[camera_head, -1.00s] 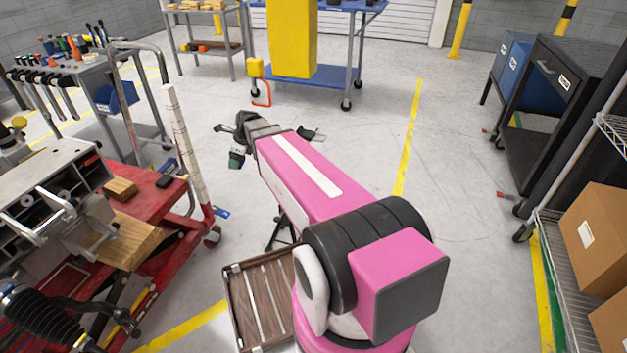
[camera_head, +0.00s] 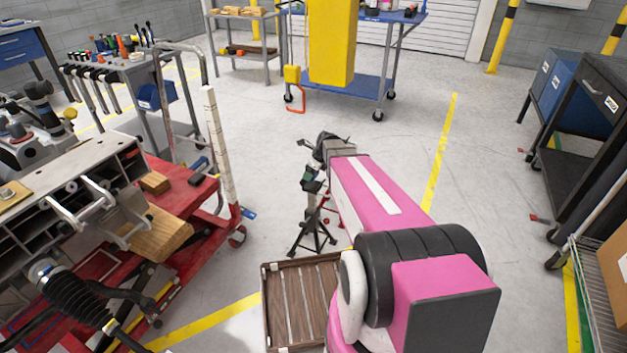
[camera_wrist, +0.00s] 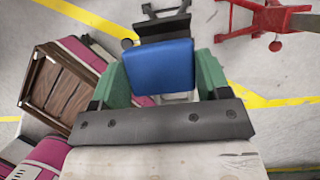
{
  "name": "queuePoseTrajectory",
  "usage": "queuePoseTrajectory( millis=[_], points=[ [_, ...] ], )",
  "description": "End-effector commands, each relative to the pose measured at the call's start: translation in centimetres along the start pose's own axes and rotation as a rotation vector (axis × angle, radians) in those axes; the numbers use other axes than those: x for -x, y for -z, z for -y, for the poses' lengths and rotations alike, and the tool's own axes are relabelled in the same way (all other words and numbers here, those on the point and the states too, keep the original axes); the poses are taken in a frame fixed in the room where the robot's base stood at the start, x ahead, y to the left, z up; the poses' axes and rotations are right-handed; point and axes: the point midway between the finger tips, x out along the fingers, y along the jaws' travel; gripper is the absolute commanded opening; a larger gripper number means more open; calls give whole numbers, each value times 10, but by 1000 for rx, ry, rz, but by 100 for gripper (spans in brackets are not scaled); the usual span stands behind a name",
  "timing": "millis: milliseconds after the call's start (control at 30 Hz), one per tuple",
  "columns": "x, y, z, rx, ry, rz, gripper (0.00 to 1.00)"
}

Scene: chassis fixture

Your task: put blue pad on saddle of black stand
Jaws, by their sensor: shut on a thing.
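My gripper (camera_wrist: 160,82) is shut on the blue pad (camera_wrist: 158,66), which lies between its two green fingers in the wrist view. Part of the black stand (camera_wrist: 166,24) shows just beyond the pad there; I cannot tell whether pad and stand touch. In the head view my gripper (camera_head: 312,180) points down above the black stand (camera_head: 316,240), whose splayed legs stand on the floor. The stand's saddle is not clear in the head view, and the pad cannot be made out there.
A wooden slatted crate (camera_head: 267,310) lies on the floor in front of the stand. A red stand (camera_wrist: 268,18) is close by at the upper right of the wrist view. A red cart (camera_head: 185,215) with metal parts stands left. Open floor lies to the right.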

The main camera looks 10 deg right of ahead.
Motion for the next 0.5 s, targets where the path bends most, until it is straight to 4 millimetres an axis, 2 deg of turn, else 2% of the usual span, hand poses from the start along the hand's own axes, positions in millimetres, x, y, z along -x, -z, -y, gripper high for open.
queuePoseTrajectory(
  millis=[233, 500],
  points=[
    [-9, 8, 5, 0, -1, 0, 45],
    [-39, 20, 5, 0, -1, 0, 45]
  ],
)
